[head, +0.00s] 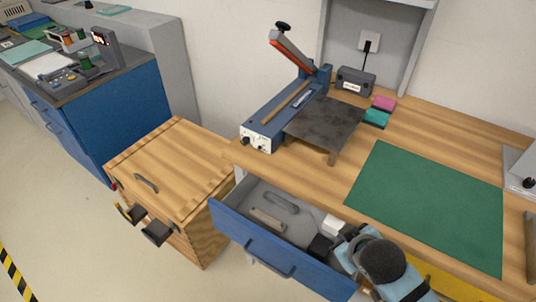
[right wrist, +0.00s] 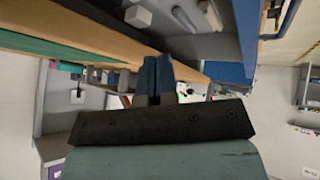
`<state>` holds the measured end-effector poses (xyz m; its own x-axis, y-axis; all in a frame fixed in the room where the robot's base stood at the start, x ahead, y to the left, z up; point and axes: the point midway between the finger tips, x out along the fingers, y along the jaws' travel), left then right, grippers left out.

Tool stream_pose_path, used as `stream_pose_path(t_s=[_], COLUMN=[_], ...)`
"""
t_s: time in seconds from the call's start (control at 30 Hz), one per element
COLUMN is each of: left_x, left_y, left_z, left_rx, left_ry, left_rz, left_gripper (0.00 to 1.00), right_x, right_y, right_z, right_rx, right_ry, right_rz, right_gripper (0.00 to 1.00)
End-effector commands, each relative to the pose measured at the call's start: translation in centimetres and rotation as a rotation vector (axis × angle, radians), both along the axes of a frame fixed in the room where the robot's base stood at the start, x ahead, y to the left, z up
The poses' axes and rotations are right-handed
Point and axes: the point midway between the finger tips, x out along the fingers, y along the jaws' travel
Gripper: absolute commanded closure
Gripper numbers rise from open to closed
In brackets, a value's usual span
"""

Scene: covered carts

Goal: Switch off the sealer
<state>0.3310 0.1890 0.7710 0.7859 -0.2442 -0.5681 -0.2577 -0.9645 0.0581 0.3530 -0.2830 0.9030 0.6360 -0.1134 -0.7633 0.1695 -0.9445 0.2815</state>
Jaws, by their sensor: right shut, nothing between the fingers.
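The sealer (head: 283,108) stands at the back left of the wooden bench, with a blue body and its red-edged arm (head: 290,52) raised. Its pale front panel (head: 257,139) carries small dark knobs, too small to read as on or off. My right gripper (right wrist: 158,62) is shut and empty. In the head view my right arm comes in at the bottom, over the right end of the open drawer, well apart from the sealer; its fingertips are mostly hidden there. My left gripper does not show.
An open blue-fronted drawer (head: 252,243) juts out below the bench, with loose items inside. A dark plate (head: 325,122) stands beside the sealer. A green mat (head: 430,200) lies to the right. A wooden lidded cart (head: 190,160) stands left. A labelled grey box (head: 355,83) sits below the wall socket (head: 369,41).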

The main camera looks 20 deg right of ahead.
Motion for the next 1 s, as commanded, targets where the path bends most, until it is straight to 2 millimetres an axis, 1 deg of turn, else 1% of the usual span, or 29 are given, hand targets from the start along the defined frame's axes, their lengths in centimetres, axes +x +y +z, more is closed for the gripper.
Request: stream_pose_path(t_s=[0.03,0.1,0.2,0.27,0.4,0.47,0.5,0.57,0.6,0.63,0.67,0.7,0.77,0.8,0.83,0.87,0.9,0.93,1.0], left_x=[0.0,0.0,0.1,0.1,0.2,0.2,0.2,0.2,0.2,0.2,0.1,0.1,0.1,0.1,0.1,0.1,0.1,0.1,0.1], left_y=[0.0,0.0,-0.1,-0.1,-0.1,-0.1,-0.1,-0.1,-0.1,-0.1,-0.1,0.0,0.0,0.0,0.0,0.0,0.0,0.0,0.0], left_z=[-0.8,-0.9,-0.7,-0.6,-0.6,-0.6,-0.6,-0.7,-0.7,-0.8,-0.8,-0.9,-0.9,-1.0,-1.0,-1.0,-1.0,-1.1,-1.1], left_rx=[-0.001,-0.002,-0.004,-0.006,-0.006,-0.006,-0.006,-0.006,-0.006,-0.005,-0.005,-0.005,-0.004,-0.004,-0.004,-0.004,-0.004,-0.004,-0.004], left_ry=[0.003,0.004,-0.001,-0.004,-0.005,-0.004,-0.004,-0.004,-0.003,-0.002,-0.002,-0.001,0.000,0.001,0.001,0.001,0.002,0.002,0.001], left_rz=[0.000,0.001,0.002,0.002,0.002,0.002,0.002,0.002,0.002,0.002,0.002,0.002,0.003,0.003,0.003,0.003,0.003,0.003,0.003], left_gripper=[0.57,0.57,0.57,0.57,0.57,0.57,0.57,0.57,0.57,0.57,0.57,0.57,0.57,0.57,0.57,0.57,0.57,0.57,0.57], right_x=[1.7,3.9,6.8,8.4,12.1,13.6,14.6,16.2,17.1,17.7,18.2,18.9,19.6,20.1,20.5,20.8,21.4,21.7,22.5], right_y=[-0.8,-1.5,-2.2,-2.4,-2.2,-1.7,-1.2,-0.1,0.8,1.6,2.5,3.5,4.8,5.2,5.4,5.3,4.9,4.5,3.1], right_z=[0.5,2.0,4.3,5.7,9.5,11.5,12.9,15.0,16.4,17.3,17.9,18.5,18.5,18.1,17.6,16.9,16.1,15.4,14.0], right_rx=[-0.058,-0.136,-0.244,-0.311,-0.482,-0.574,-0.641,-0.766,-0.863,-0.941,-1.022,-1.131,-1.290,-1.391,-1.460,-1.525,-1.603,-1.654,-1.745], right_ry=[-0.071,-0.174,-0.321,-0.408,-0.631,-0.740,-0.818,-0.946,-1.035,-1.099,-1.159,-1.224,-1.294,-1.314,-1.318,-1.310,-1.286,-1.260,-1.178], right_rz=[0.011,0.033,0.077,0.110,0.219,0.286,0.342,0.451,0.543,0.624,0.712,0.836,1.041,1.181,1.286,1.392,1.527,1.621,1.816], right_gripper=[1.00,1.00,1.00,1.00,1.00,1.00,1.00,1.00,1.00,1.00,1.00,1.00,1.00,1.00,1.00,1.00,1.00,1.00,1.00])
